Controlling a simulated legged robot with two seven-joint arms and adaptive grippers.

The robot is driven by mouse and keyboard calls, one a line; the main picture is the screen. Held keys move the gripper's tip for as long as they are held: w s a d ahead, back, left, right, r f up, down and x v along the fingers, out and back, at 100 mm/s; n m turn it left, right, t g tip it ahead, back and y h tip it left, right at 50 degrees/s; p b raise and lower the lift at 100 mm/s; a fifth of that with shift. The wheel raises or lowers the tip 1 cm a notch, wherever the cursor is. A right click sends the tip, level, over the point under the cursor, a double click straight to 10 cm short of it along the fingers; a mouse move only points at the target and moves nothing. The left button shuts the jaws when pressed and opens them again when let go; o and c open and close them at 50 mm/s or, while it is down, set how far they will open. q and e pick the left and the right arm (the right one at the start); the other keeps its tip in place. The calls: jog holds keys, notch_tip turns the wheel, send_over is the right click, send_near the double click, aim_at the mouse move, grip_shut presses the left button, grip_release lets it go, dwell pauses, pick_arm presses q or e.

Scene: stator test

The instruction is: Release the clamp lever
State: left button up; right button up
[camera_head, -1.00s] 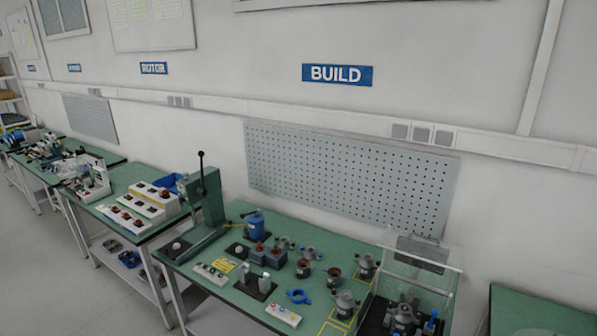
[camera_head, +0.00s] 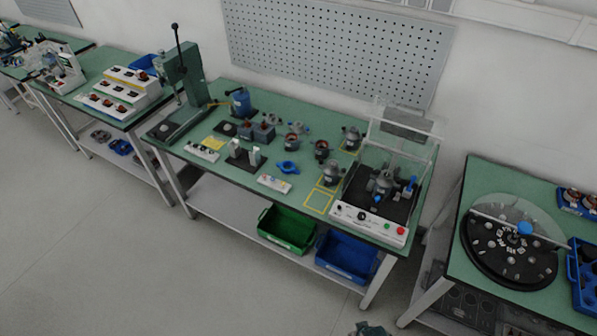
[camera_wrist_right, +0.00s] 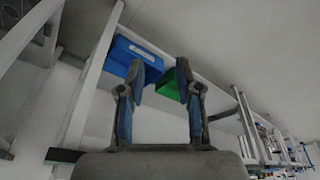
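A test station (camera_head: 368,222) with a white front panel, knobs and red and green buttons stands at the right end of the middle bench. A grey motor-like unit (camera_head: 383,186) sits on its black bed. A small blue-handled part (camera_head: 409,187), possibly the clamp lever, stands upright right of that unit. A clear guard (camera_head: 404,152) rises behind them. In the right wrist view my right gripper (camera_wrist_right: 162,80) is open and empty, with its fingers apart, away from the station. My left gripper is not in view. A small grey piece at the head view's bottom edge is too cut off to identify.
The green bench (camera_head: 230,172) holds several stators, a lever press (camera_head: 185,75) and a blue ring (camera_head: 288,167). Green (camera_head: 287,228) and blue (camera_head: 347,254) bins sit on the shelf below. A right-hand bench carries a round dial (camera_head: 510,245).

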jog(key=s+f+g, duration=0.1)
jog(key=s+f, duration=0.3)
jog(key=f, duration=0.7)
jog(key=s+f, duration=0.5)
jog(key=f, duration=0.7)
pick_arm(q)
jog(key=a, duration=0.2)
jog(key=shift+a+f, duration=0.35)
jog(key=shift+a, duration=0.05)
pick_arm(e)
jog(key=s+d+f, duration=0.1)
jog(key=s+f, duration=0.2)
jog(key=s, duration=0.3)
jog(key=s+d+f+g, duration=0.1)
jog(key=s+f, duration=0.3)
jog(key=s, duration=0.2)
jog(key=shift+d+f, duration=0.15)
jog(key=shift+f, duration=0.1)
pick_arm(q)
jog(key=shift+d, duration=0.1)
pick_arm(e)
jog(key=shift+d, duration=0.1)
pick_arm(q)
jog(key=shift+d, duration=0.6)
pick_arm(e)
jog(key=shift+f, duration=0.1)
